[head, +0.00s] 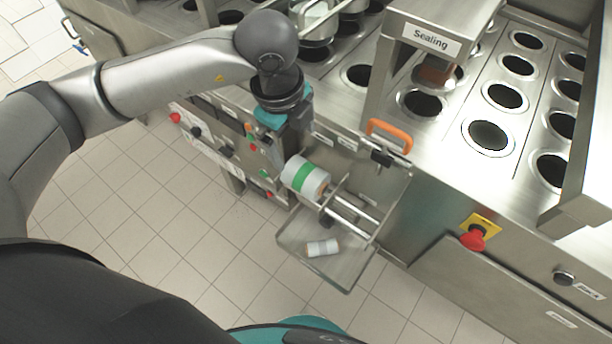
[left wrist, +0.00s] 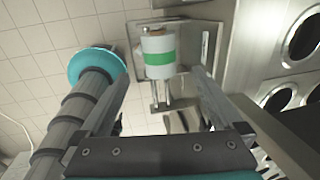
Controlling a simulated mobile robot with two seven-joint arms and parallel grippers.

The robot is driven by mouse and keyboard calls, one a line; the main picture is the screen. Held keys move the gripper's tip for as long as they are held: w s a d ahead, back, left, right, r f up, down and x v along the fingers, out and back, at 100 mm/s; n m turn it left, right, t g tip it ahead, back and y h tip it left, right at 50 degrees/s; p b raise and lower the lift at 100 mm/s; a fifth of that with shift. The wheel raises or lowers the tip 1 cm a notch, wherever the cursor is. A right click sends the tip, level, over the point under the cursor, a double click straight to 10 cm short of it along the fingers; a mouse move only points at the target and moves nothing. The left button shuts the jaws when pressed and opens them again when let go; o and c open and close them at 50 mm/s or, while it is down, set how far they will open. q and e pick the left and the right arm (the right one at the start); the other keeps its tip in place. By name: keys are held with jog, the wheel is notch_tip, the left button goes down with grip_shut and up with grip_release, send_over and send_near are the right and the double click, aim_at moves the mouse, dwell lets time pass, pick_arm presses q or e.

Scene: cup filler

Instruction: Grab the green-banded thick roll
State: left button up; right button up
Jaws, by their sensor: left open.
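The thick roll (head: 303,176) is white with a green band around its middle. It sits at the end of the metal rods above the clear tray on the machine's front. In the left wrist view the roll (left wrist: 159,57) lies ahead, roughly between the lines of the two fingers and beyond their tips. My left gripper (head: 286,150) is open and empty, close above the roll, its fingers partly hidden by the wrist. It does not appear to be closed around the roll. My right gripper is not in view.
A small white roll (head: 322,248) lies in the clear tray (head: 345,276). An orange handle (head: 390,134) stands right of the roll. The steel machine with round cup holes and a Sealing sign (head: 430,39) fills the right. A red button (head: 473,238) is on its front. Tiled floor lies left.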

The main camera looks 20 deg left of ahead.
aim_at(301, 169)
pick_arm(q)
jog(key=f, duration=0.4)
jog(key=w+f+b, duration=0.1)
jog(key=f, duration=0.3)
jog(key=w+f+b, duration=0.1)
jog(key=f, duration=0.4)
jog(key=shift+d+f, duration=0.1)
jog(key=shift+d, duration=0.3)
jog(key=c, duration=1.5)
